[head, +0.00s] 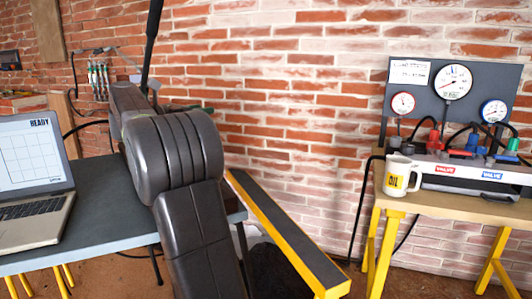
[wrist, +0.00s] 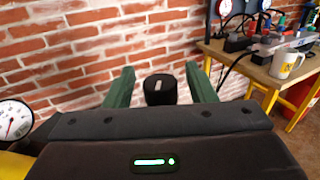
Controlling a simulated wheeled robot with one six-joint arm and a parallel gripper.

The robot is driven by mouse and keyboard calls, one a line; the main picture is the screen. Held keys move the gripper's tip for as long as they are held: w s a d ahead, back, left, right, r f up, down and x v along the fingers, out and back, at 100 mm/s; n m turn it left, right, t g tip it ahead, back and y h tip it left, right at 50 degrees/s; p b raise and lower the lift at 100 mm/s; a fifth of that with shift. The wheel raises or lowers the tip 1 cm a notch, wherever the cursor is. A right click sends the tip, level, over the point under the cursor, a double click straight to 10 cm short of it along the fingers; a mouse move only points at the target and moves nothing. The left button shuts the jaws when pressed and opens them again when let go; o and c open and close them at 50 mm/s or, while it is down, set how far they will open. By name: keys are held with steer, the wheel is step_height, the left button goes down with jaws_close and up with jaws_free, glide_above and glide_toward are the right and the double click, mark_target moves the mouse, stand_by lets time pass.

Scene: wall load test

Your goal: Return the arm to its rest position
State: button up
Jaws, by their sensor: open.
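My gripper (wrist: 160,70) shows in the wrist view as two green fingers standing well apart. A black round object (wrist: 160,92) with a small white mark shows between them, with a gap on each side. I cannot tell how far beyond the fingers it is. My dark arm fills the left middle of the head view, raised and bent in front of the brick wall. It hides most of my gripper there.
A laptop (head: 32,160) stands on a grey table (head: 100,190) at left. At right, a bench (head: 430,205) bears a mug (head: 402,175), valves and a gauge panel (head: 485,85). A yellow-edged beam (head: 285,235) slants low beside my arm. A gauge (wrist: 14,122) sits at the wrist view's left edge.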

steer(key=p+v, duration=0.3)
steer(key=v, duration=1.1)
steer(key=b+x, duration=0.3)
steer(key=x, duration=1.1)
steer(key=shift+w+d+f, duration=0.1)
steer(key=shift+d, duration=0.05)
steer(key=shift+f+n+t+y+b, duration=0.15)
steer(key=shift+n+t+y+b, duration=0.15)
steer(key=shift+b, duration=0.3)
steer(key=shift+n+t+y+b, duration=0.3)
steer(key=shift+y+b, duration=0.05)
steer(key=shift+y, duration=0.05)
steer(key=n+t+y+b, duration=0.2)
steer(key=y, duration=0.1)
steer(key=shift+n+y+b, duration=0.4)
steer(key=shift+r+n+t+y+b, duration=0.2)
steer(key=shift+n+t+y+b, duration=0.3)
steer(key=shift+n+y, duration=0.85)
steer(key=shift+r+n+t+y+p, duration=0.1)
steer(key=shift+n+t+y+p, duration=0.4)
steer(key=shift+y, duration=1.35)
steer(key=n+y+p, duration=0.2)
steer(key=p, duration=0.1)
steer(key=shift+r, duration=0.15)
steer(key=shift+n+g+y+p, duration=0.3)
steer(key=shift+y+p, duration=0.15)
steer(key=shift+y, duration=0.15)
